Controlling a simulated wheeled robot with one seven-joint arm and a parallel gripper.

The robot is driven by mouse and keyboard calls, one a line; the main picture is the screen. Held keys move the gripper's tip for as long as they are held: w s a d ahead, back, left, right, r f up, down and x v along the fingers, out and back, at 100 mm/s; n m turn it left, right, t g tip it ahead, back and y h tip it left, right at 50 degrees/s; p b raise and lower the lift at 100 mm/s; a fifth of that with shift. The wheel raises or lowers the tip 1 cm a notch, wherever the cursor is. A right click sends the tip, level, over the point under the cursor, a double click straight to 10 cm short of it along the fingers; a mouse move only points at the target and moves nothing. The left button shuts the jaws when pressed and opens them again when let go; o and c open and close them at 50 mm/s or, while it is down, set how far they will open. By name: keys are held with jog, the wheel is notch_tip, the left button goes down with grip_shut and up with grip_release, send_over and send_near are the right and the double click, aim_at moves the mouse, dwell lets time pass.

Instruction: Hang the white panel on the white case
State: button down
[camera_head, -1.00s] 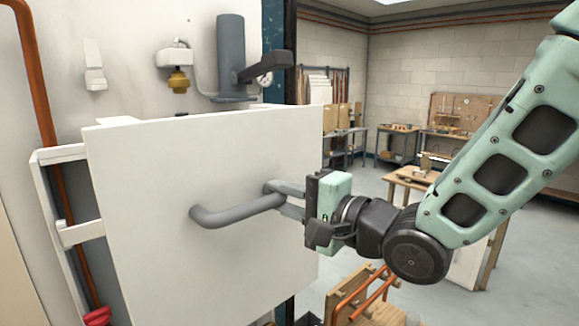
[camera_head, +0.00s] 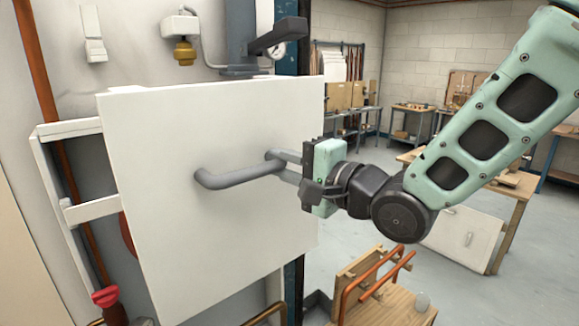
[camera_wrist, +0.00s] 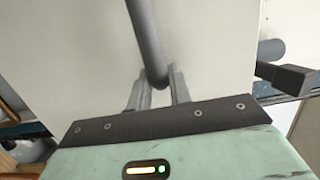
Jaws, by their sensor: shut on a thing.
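The white panel (camera_head: 215,130) is a large flat board with a grey bar handle (camera_head: 235,178) on its face. My gripper (camera_head: 280,165) is shut on the right end of that handle and holds the panel upright, slightly tilted. In the wrist view the fingers (camera_wrist: 158,95) close around the handle (camera_wrist: 147,45), with the panel (camera_wrist: 75,50) behind. The white case (camera_head: 82,212) is an open frame on the wall, behind and left of the panel. Its left side and two short rails show; the panel hides the rest. I cannot tell whether the panel touches it.
A copper pipe (camera_head: 40,75) runs down the wall by the case. A grey cylinder with a dark arm (camera_head: 278,37) and a yellow-capped valve (camera_head: 185,50) are above the panel. A wooden stand with copper pipes (camera_head: 375,285) is below right.

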aim_at(264, 158)
jog(key=shift+w+d+x, duration=0.1)
jog(key=shift+x, duration=0.9)
jog(key=shift+w+d+x, duration=0.1)
jog(key=shift+d+x, duration=0.05)
jog(key=shift+x, duration=0.8)
jog(key=shift+w+d+x, duration=0.1)
jog(key=shift+w+x, duration=0.05)
jog(key=shift+x, duration=0.85)
jog(key=shift+w+f, duration=0.1)
jog(key=shift+f, duration=0.25)
jog(key=shift+s+d+f+b, duration=0.1)
jog(key=shift+s+f+b, duration=0.1)
jog(key=shift+f+b, duration=1.15)
